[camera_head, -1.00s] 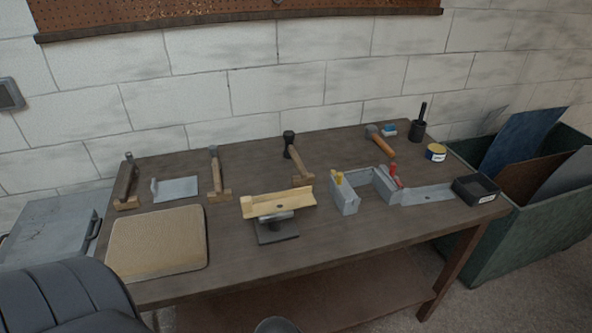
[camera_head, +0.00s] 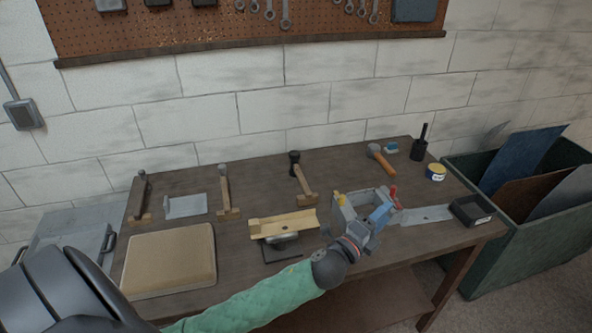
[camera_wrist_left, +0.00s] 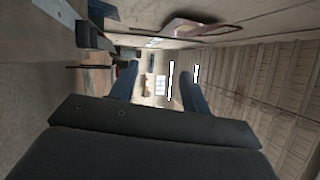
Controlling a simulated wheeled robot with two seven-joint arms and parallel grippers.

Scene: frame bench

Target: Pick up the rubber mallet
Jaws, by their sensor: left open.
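What looks like the rubber mallet (camera_head: 304,180) has a black head and a wooden handle, and sits at the back middle of the bench with its head up and its handle end near a wooden block. My left gripper (camera_head: 373,206) is above the right-front part of the bench, to the right of and nearer than the mallet, apart from it. In the left wrist view its two blue fingers (camera_wrist_left: 158,74) are spread with nothing between them. The mallet cannot be made out in that view. My right gripper is not in view.
Two other hammers (camera_head: 223,185) (camera_head: 138,195) stand at the left, and an orange-handled one (camera_head: 381,158) lies at the back right. A tan pad (camera_head: 170,260), a wooden trough on a stand (camera_head: 283,224) and a black tray (camera_head: 471,211) share the bench (camera_head: 240,260). My arm crosses the front.

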